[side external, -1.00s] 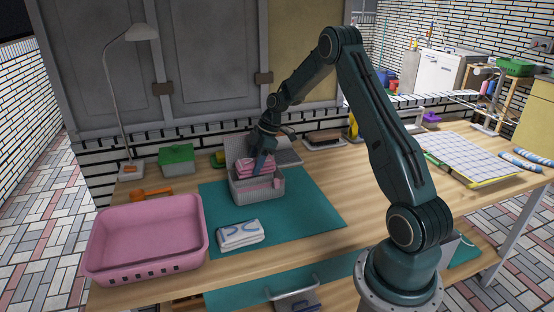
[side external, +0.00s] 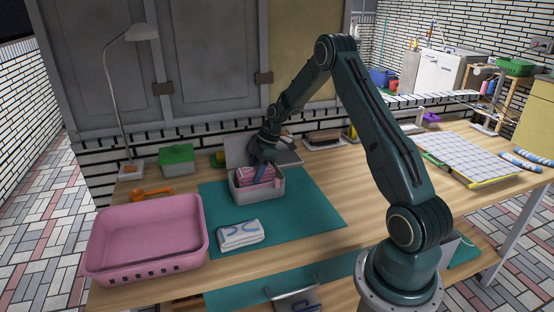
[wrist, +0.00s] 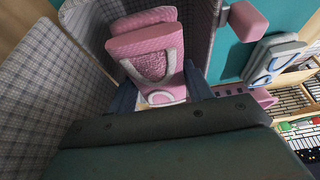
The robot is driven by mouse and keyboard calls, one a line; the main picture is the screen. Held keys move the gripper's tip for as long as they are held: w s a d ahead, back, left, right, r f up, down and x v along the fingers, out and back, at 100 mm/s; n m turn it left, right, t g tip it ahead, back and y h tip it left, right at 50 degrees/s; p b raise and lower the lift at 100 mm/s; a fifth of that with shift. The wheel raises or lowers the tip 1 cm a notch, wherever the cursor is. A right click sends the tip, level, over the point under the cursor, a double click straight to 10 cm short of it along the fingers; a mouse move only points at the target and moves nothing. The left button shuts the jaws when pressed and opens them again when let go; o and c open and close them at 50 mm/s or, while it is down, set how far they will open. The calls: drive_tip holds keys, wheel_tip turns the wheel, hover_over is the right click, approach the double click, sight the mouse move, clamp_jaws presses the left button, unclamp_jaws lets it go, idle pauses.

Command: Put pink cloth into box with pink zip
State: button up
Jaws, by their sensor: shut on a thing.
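The pink cloth (side external: 256,175) is folded, with white stripes, and sits low inside the open grey box (side external: 258,193), below the rim in part. In the wrist view the cloth (wrist: 155,62) lies between my fingers, with the box's checked wall (wrist: 97,30) beside it. A pink zip tab (side external: 278,182) shows at the box's right front; it also shows in the wrist view (wrist: 248,20). My gripper (side external: 261,172) is shut on the cloth and points down into the box. The fingertips are partly hidden by the cloth and box.
The box's lid (side external: 237,148) stands open behind it. A folded white cloth (side external: 240,234) lies on the teal mat (side external: 305,213) in front. A pink basket (side external: 147,232) stands at left. A green-lidded box (side external: 177,158), orange scoop (side external: 150,192) and lamp (side external: 118,90) are behind it.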

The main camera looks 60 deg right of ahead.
drive_tip(key=shift+f, duration=0.15)
drive_tip(key=o, duration=1)
drive_tip(key=shift+r, duration=0.65)
drive_tip(key=v, duration=1.2)
